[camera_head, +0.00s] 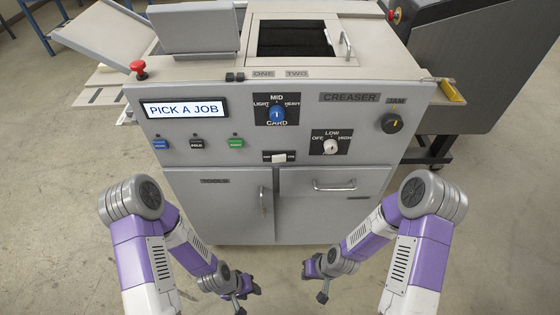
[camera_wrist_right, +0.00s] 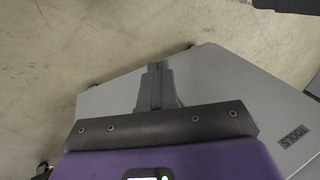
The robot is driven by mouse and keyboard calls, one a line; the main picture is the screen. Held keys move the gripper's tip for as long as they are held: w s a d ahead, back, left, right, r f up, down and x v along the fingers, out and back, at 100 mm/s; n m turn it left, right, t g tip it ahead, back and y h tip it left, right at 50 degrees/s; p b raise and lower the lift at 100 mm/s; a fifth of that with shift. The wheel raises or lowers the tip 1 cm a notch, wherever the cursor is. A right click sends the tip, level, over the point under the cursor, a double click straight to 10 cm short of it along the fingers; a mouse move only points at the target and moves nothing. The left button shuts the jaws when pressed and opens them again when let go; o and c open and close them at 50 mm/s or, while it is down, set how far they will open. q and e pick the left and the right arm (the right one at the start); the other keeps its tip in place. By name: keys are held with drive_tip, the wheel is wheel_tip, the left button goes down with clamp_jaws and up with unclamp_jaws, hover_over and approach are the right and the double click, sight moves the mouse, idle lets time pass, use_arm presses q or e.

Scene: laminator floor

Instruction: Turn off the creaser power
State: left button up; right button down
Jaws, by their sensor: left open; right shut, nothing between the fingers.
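The grey creaser (camera_head: 300,95) stands ahead in the head view, with its front panel facing me. Its display (camera_head: 184,109) is lit and reads "PICK A JOB". A small white rocker switch (camera_head: 279,158) sits low on the panel between two short labels; the right one seems to read ON. I cannot tell its position. My left gripper (camera_head: 241,300) is open, low in front of the cabinet and well below the switch. My right gripper (camera_head: 322,296) is also low, apart from the creaser; in the right wrist view its fingers (camera_wrist_right: 157,82) are shut and empty.
Nearby controls are a blue MID/CARD knob (camera_head: 277,115), a white OFF/LOW/HIGH knob (camera_head: 330,146), a JAM knob (camera_head: 392,123), a green button (camera_head: 236,144) and a red mushroom button (camera_head: 138,68). A drawer handle (camera_head: 335,185) sticks out below. A dark machine (camera_head: 480,70) stands at right.

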sight(280, 160)
drive_tip(key=w+a+r+n+t+b, duration=0.2)
drive_tip(key=w+r+n, duration=0.9)
drive_tip(key=w, duration=0.5)
drive_tip(key=w+r+n+t, duration=0.1)
drive_tip(key=r+n, duration=0.3)
drive_tip(key=r, duration=0.6)
drive_tip(key=w+a+r+n+t+y+b, duration=0.1)
drive_tip(key=w+r+n, duration=0.2)
drive_tip(key=r, duration=0.7)
drive_tip(key=shift+w+a+n, duration=0.3)
drive_tip(key=shift+w+n, duration=0.1)
drive_tip(key=shift+w, duration=0.05)
drive_tip(key=shift+f, duration=0.15)
drive_tip(key=shift+w+a+f+b, duration=0.6)
drive_tip(key=shift+w+a+f, duration=0.25)
drive_tip(key=shift+w+f, duration=0.5)
drive_tip(key=shift+w+a+f+b, duration=0.55)
drive_tip(key=shift+w+a+f, duration=0.3)
drive_tip(key=shift+w+f, duration=0.45)
drive_tip(key=shift+w+a+f+b, duration=0.6)
drive_tip(key=shift+w+a+f, duration=0.25)
drive_tip(key=shift+w+f, duration=0.45)
